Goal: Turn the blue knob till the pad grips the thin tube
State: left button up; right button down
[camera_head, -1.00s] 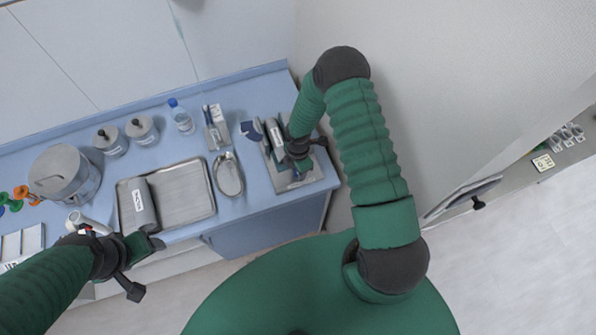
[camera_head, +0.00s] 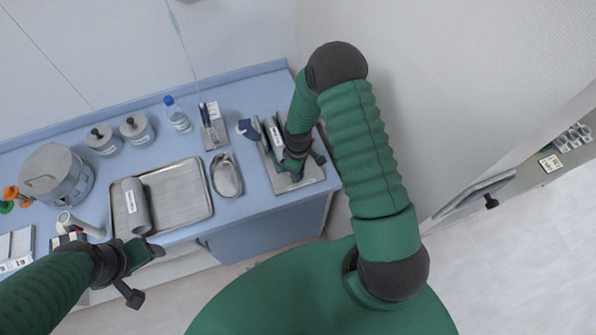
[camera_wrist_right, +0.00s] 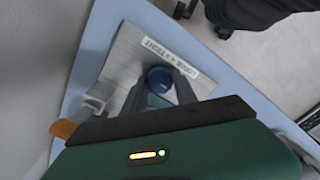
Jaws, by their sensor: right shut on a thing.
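The blue knob (camera_wrist_right: 159,79) sits on a grey metal plate in the right wrist view. My right gripper (camera_wrist_right: 160,88) is shut on it, one finger at each side. A label reading "LOOSE" and "TIGHT" lies beside the knob. In the head view the device (camera_head: 274,138) stands on a plate at the counter's right end, and my right gripper (camera_head: 292,165) partly covers it; the knob is hidden there. I cannot make out the pad or the thin tube. My left gripper (camera_head: 152,250) is over the counter's front edge, apart from everything; its jaw gap is unclear.
A metal tray (camera_head: 185,200) with a grey cylinder (camera_head: 131,205) lies mid-counter. A kidney dish (camera_head: 226,176), a bottle (camera_head: 177,114), two lidded jars (camera_head: 134,128) and a large pot (camera_head: 55,175) stand nearby. The wall is close to my right arm.

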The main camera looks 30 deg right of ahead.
jog(key=m, duration=0.2)
jog(key=m+b, duration=0.1)
jog(key=m, duration=0.1)
jog(key=shift+w+m, duration=0.2)
jog(key=shift+m, duration=0.1)
jog(key=m+b, duration=0.1)
jog(key=m, duration=0.3)
jog(key=shift+m, duration=0.3)
jog(key=m+b, duration=0.1)
jog(key=m, duration=0.3)
jog(key=shift+m, duration=0.3)
jog(key=m, duration=0.3)
jog(key=shift+r+m, duration=0.1)
jog(key=shift+m, duration=0.2)
jog(key=m, duration=0.3)
jog(key=shift+m, duration=0.3)
jog(key=m+p, duration=0.1)
jog(key=m, duration=0.3)
jog(key=shift+m, duration=0.3)
jog(key=m+p, duration=0.1)
jog(key=m, duration=0.3)
jog(key=shift+r+p, duration=0.1)
jog(key=shift+p, duration=0.25)
jog(key=shift+m+p, duration=0.65)
jog(key=shift+m, duration=1.75)
